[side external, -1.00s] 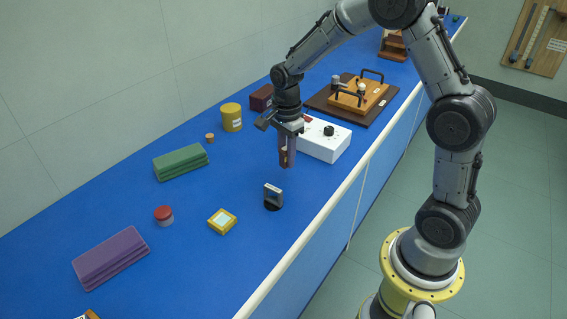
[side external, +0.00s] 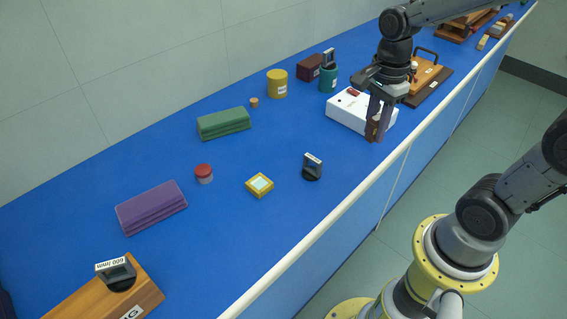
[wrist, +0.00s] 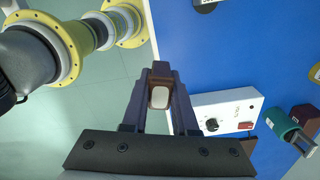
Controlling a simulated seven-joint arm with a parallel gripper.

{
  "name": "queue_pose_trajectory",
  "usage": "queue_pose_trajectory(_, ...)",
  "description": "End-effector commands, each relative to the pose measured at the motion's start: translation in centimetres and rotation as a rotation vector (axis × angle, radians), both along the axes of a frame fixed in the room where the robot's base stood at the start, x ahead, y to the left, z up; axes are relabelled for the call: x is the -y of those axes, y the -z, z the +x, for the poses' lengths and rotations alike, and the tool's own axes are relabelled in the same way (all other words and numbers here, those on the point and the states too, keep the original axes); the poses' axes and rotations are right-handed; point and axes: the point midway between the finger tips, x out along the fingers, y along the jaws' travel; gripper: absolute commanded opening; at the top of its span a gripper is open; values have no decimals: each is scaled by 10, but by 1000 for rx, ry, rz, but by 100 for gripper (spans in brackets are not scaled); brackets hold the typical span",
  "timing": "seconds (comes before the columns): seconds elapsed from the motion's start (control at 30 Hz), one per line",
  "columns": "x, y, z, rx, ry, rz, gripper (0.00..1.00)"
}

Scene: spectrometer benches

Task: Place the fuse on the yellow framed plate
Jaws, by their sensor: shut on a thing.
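The yellow framed plate (side external: 260,185) is small and square with a pale centre, and lies on the blue bench left of a black holder. My gripper (side external: 377,132) points down in front of the white box, to the right of the plate and well apart from it. In the wrist view my gripper (wrist: 159,88) is shut on a small pale piece with brown around it, which looks like the fuse (wrist: 158,97). The fingers hide most of the fuse in the side view.
A black holder (side external: 312,168) stands between plate and gripper. The white box (side external: 345,107) with a dial is close behind the gripper. A red-lidded jar (side external: 204,174), green block (side external: 224,123) and purple block (side external: 151,208) lie farther left. Bench around the plate is clear.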

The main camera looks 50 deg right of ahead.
Motion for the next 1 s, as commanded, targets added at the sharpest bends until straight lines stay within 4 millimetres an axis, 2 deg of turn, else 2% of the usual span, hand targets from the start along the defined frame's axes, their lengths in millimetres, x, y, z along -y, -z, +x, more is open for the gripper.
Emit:
queue_pose_trajectory(0.07,-1,-5,5,5,42,-1,0)
queue_pose_trajectory(0.17,-18,-10,15,5,42,-1,0)
queue_pose_trajectory(0.4,-82,-20,32,7,-70,0,0)
queue_pose_trajectory(0.6,-129,-23,33,9,-203,0,0)
queue_pose_trajectory(0.83,-150,-20,32,5,-271,-1,0)
queue_pose_trajectory(1.0,-160,-7,58,2,-274,-1,0)
